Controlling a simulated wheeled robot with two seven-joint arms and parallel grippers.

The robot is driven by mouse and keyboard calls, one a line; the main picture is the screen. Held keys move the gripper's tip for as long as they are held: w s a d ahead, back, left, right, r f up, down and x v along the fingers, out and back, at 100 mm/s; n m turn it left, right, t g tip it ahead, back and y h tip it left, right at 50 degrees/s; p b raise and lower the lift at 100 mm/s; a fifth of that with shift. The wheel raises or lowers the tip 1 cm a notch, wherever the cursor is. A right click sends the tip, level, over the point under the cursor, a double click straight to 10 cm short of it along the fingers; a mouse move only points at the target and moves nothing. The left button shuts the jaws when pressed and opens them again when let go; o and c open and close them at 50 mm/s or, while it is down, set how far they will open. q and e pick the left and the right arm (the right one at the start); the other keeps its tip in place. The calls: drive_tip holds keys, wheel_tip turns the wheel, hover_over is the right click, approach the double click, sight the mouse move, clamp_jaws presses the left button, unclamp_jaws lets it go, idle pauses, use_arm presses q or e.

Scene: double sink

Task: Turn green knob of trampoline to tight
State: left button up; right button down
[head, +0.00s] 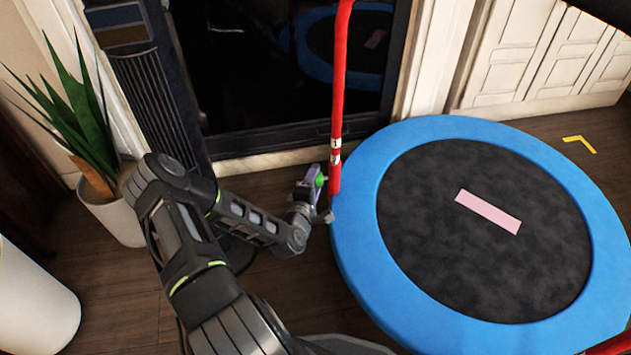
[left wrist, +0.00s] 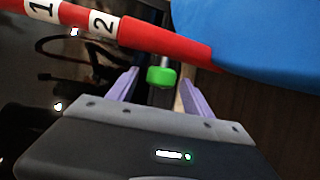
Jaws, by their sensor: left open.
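The round trampoline has a blue rim (head: 358,225) and a black mat (head: 430,210), and stands on the floor at the right in the head view. Its red pole (head: 338,80) rises at the rim's left side and carries white labels, "1" and "2" in the left wrist view (left wrist: 150,38). The green knob (left wrist: 161,77) sits on a short metal stem beside the pole; it is small in the head view (head: 320,180). My left gripper (left wrist: 160,88) is open, its two purple fingers on either side of the knob with gaps showing. My right gripper is not in view.
A potted plant (head: 85,130) and a white pot (head: 35,305) stand at the left. A dark glass-fronted unit (head: 270,70) is behind the pole, and white cabinets (head: 540,50) are at the back right. A pink strip (head: 488,211) lies on the mat.

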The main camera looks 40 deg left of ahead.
use_arm(q)
drive_tip(key=shift+s, duration=0.15)
drive_tip(key=p+v, duration=0.2)
drive_tip(key=v, duration=0.5)
drive_tip(key=shift+s+d+p, duration=0.2)
drive_tip(key=shift+p, duration=0.2)
drive_tip(key=shift+r, duration=0.1)
